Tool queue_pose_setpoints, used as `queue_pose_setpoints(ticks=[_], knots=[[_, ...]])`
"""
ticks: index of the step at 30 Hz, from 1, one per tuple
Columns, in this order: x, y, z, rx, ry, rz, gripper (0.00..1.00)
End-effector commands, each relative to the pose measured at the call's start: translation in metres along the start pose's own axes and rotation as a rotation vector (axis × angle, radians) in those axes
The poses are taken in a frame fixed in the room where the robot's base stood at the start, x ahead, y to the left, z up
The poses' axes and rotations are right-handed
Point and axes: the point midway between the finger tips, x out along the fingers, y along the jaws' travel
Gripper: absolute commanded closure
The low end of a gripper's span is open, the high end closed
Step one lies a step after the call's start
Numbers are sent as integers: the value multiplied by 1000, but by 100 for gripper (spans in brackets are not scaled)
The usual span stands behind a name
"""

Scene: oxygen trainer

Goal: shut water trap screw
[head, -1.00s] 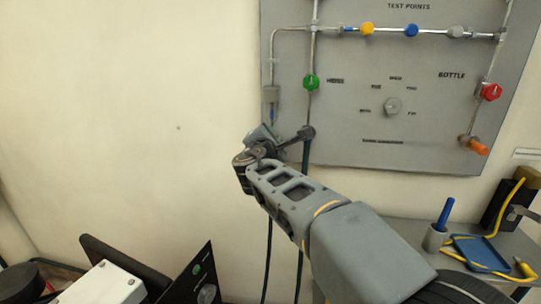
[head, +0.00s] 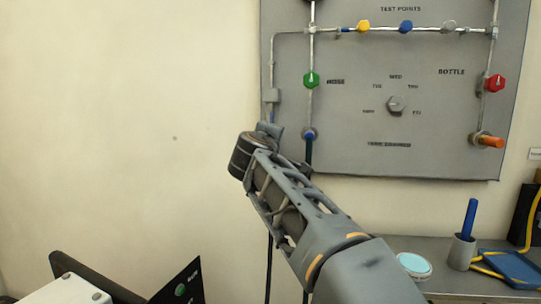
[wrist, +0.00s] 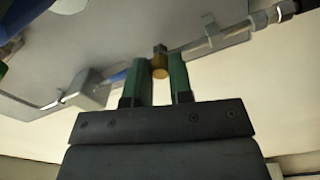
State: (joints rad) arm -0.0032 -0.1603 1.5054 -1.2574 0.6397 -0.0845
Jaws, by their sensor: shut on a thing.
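The water trap screw (wrist: 159,67) is a small brass knob in the wrist view. My gripper (wrist: 160,76) has its two green fingers on either side of it and is shut on it. The grey water trap block (wrist: 90,90) shows to the left, with a blue part between it and the fingers. My wrist hides the fingertips and the screw there.
The grey board (head: 350,110) carries a green knob (head: 311,79), a red knob (head: 495,83) and a central dial (head: 396,104). A dark hose hangs below the board. A bench (head: 440,275) at the lower right holds a cup and blue tray. Open wall lies left.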

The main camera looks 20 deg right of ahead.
Motion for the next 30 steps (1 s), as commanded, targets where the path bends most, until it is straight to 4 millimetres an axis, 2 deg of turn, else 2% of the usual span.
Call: queue_pose_setpoints(ticks=[1,15,30], knots=[[0,-6,2,44,0,1,100],[0,-3,0,385,1,1,100],[0,-1,0,501,-1,0,100]])
